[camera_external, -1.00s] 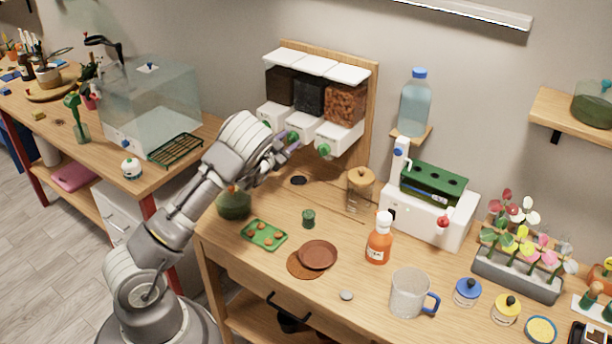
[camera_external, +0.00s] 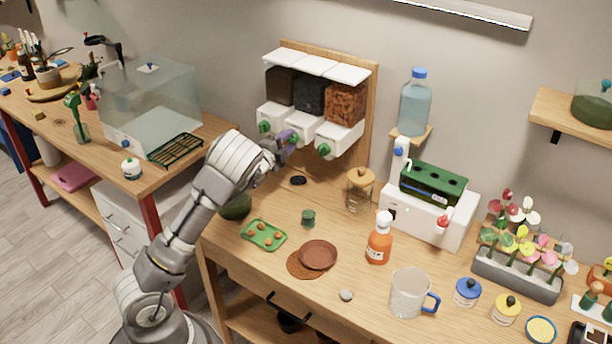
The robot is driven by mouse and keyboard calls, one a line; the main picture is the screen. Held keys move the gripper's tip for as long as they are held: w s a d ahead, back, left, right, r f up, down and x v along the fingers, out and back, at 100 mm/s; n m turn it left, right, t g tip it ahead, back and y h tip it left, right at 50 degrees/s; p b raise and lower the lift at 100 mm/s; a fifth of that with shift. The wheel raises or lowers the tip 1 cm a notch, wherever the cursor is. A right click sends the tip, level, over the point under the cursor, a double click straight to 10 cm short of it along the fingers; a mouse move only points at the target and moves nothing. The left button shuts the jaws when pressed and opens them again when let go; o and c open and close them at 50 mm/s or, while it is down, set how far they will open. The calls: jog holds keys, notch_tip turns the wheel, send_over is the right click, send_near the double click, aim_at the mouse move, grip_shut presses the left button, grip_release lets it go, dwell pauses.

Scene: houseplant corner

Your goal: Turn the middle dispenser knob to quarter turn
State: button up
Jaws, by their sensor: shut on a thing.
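The dispenser (camera_external: 335,136) hangs on a wooden back board on the wall, with three bins under white lids. The left bin holds dark brown matter, the middle bin (camera_external: 310,95) black matter and the right bin reddish-brown chips. The left green knob (camera_external: 264,127) and the right green knob (camera_external: 323,150) are in plain view. The knob's turn angle cannot be told.
Below the dispenser are a dark oval item (camera_external: 298,180), a cork-lidded jar (camera_external: 359,190) and a green tray (camera_external: 264,235) of small orange-brown pieces. A glass tank (camera_external: 150,105) stands left of my arm. An orange spray bottle (camera_external: 379,240) stands right.

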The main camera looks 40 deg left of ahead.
jog(key=shift+f+m+b, duration=0.1)
jog(key=shift+m+b, duration=0.3)
jog(key=shift+m, duration=0.4)
jog(key=o, duration=1.1)
jog(key=shift+c, duration=0.2)
jog(key=shift+s, duration=0.1)
jog(key=s+p, duration=0.1)
jog(key=s, duration=0.6)
jog(key=shift+s+p, duration=0.3)
jog(key=shift+p, duration=0.1)
